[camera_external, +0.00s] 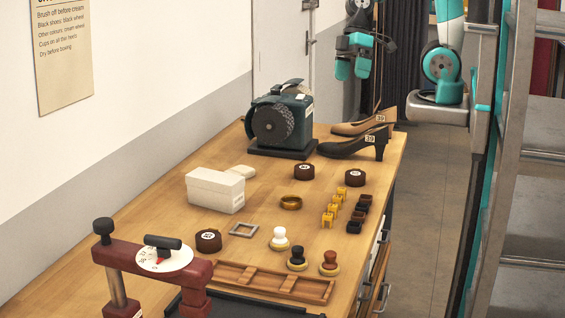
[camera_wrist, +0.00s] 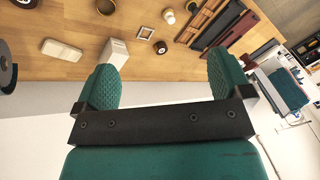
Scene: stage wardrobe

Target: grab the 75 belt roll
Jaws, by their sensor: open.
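Three dark brown belt rolls with white number labels lie on the wooden table. In the external view, one roll (camera_external: 304,172) is behind the white box, another roll (camera_external: 355,178) is to its right, and a third roll (camera_external: 208,241) is nearer the front left. The label numbers are too small to read surely, so I cannot tell which is the 75. My gripper (camera_external: 352,68) hangs beyond the table's far end, above table height, open and empty. In the wrist view its teal fingers (camera_wrist: 165,55) are spread apart. A dark roll (camera_wrist: 160,47) shows small beyond them.
A grinder-like machine (camera_external: 283,122) and two shoes (camera_external: 355,144) stand at the far end. A white box (camera_external: 215,190), grey square frame (camera_external: 243,230), brass ring (camera_external: 291,202), brushes and a wooden tray (camera_external: 270,282) occupy the table. A red-brown press (camera_external: 150,265) stands in front. A metal rack (camera_external: 510,150) is right.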

